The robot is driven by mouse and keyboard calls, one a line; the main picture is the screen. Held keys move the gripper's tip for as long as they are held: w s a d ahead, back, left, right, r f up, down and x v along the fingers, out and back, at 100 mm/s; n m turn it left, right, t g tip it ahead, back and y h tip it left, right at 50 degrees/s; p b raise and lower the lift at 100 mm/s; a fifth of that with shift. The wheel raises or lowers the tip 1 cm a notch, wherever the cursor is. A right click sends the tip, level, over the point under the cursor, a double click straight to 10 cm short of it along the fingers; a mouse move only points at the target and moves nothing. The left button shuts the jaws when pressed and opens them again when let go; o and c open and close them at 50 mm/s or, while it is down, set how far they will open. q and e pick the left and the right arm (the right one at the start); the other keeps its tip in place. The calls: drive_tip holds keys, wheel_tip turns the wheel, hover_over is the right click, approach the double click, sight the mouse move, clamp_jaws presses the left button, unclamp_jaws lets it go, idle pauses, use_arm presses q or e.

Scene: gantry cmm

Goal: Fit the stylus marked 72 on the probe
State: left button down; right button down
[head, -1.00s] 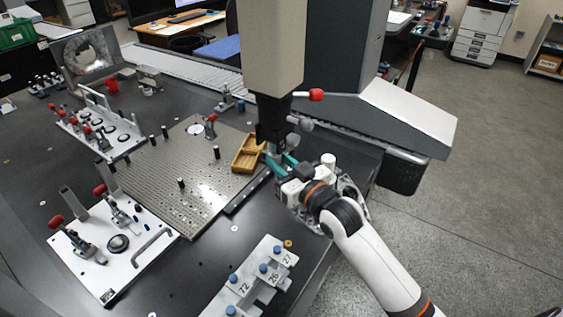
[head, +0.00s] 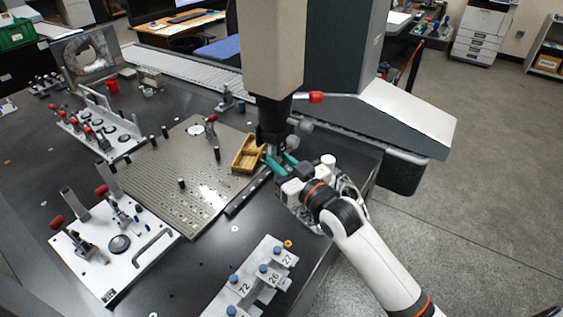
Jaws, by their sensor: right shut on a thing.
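The probe (head: 272,137) is the dark head at the lower end of the beige vertical column (head: 272,50). My right gripper (head: 281,165) comes in from the right, with its teal fingers just under the probe. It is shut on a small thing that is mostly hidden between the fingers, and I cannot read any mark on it. Whether that thing touches the probe cannot be told. The pale stylus rack (head: 262,298) at the bottom carries labels 72 (head: 244,289), 26 and 27, with a blue-topped piece beside each. My left gripper is not in view.
A yellow-brown tray (head: 248,154) sits left of the probe, by the perforated plate (head: 180,190). White fixture plates (head: 115,245) with red-handled clamps stand at the left.

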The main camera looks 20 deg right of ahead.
drive_tip(key=shift+f, duration=0.1)
drive_tip(key=c, duration=1.1)
unclamp_jaws()
drive_tip(key=b+v, duration=0.2)
drive_tip(key=v, duration=1)
